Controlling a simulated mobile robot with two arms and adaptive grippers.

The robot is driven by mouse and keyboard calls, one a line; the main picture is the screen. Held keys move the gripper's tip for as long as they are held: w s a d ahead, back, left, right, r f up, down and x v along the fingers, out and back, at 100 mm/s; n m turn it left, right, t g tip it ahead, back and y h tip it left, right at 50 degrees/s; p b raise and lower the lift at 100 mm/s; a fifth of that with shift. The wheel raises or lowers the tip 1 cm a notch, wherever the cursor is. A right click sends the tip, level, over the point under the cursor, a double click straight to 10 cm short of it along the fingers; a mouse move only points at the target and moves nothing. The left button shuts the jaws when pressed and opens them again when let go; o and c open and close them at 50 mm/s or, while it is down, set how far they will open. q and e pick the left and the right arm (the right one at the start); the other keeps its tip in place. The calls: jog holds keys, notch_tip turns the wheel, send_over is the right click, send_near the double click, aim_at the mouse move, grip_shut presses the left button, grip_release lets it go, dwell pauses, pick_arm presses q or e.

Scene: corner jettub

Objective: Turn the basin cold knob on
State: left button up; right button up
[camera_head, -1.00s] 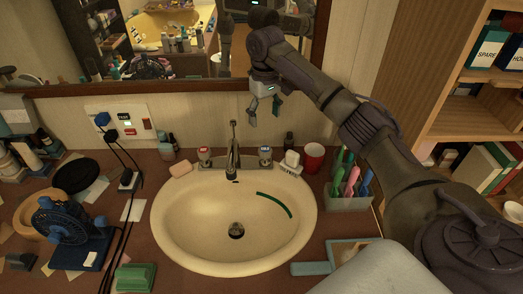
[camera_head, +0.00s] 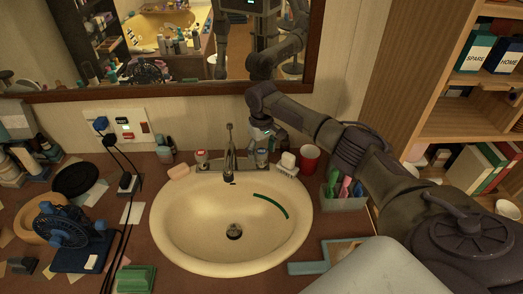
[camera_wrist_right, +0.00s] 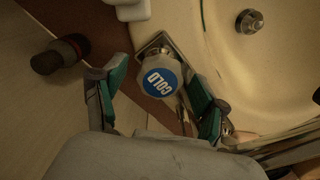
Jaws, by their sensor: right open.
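The basin cold knob (camera_head: 262,158) is at the back right of the cream basin (camera_head: 172,238), right of the tap (camera_head: 231,152). In the right wrist view the cold knob (camera_wrist_right: 161,84) has a blue cap marked COLD, upside down. My right gripper (camera_head: 266,136) is just above and behind the knob in the head view. In the wrist view its open green-padded fingers (camera_wrist_right: 150,88) lie on either side of the knob, with gaps visible; contact cannot be told. My left gripper is not in view.
The red-capped hot knob (camera_head: 201,157) is left of the tap. A dark bottle (camera_wrist_right: 60,54) lies near the gripper in the wrist view. The mirror is behind.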

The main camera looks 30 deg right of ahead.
jog(key=shift+c, duration=0.3)
jog(key=c, duration=1.1)
jog(key=shift+r+n, duration=0.1)
jog(key=shift+n, duration=0.2)
jog(key=n+p, duration=0.2)
jog(key=shift+n, duration=0.3)
jog(key=n, duration=0.2)
jog(key=shift+n+p, duration=0.3)
jog(key=shift+n, duration=1.5)
